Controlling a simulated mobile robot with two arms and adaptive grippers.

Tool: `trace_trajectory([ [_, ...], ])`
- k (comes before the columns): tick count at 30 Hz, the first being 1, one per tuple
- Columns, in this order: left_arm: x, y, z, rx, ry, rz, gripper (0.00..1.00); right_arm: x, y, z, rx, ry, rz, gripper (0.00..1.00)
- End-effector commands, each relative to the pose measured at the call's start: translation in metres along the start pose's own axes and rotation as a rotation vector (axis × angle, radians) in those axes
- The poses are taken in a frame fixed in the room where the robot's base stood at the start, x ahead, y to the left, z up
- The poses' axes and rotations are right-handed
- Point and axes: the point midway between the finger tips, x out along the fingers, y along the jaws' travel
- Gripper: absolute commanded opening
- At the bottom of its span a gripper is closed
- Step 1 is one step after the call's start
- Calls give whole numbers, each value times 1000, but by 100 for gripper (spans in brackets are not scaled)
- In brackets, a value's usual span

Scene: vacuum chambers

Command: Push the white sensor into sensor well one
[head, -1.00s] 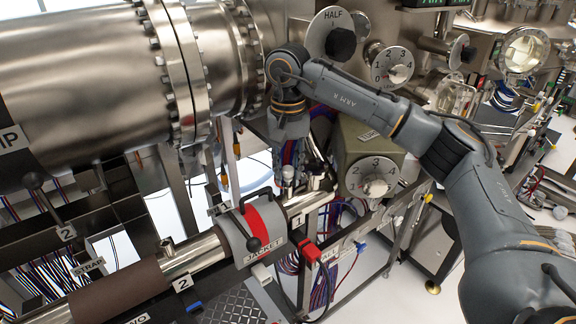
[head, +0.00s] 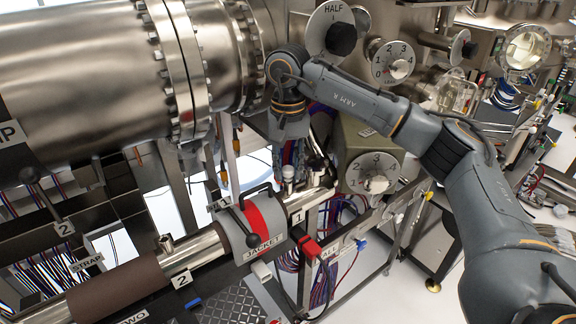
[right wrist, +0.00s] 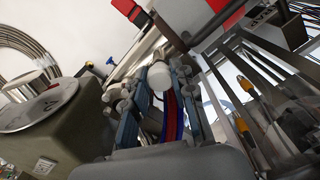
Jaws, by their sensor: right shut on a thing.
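My right gripper (head: 290,154) hangs down over the upper end of the slanted metal pipe. Its fingers are small and partly lost against the cables in the head view. In the right wrist view the gripper (right wrist: 157,88) is shut on the white sensor (right wrist: 160,75), whose round white end shows between the fingertips. The sensor also shows in the head view (head: 288,173) as a small pale cylinder below the fingers, by the pipe section labelled 1 (head: 298,216). The opening of sensor well one is hidden, so I cannot tell how deep the sensor sits. My left gripper is not in view.
A grey jacket with a red band (head: 264,216) and black handles wraps the pipe just below. A black knob (head: 317,164) stands close right of the sensor. A numbered dial box (head: 362,150) is further right, and a large steel chamber (head: 90,75) fills the upper left.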

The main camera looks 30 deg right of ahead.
Motion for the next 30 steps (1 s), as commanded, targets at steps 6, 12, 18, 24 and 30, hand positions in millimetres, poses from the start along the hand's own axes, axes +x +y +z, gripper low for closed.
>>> trace_trajectory([
  [6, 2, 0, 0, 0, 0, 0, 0, 3, 0, 0, 0, 0, 0, 0],
  [12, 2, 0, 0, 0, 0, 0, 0, 3, 0, 0, 0, 0, 0, 0],
  [18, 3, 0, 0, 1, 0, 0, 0, 4, 0, 0, 0, 0, 0, 0],
  [24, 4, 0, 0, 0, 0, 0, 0, 6, 0, 0, 0, 0, 0, 38],
  [30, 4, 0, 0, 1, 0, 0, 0, 6, 0, 0, 0, 0, 0, 52],
])
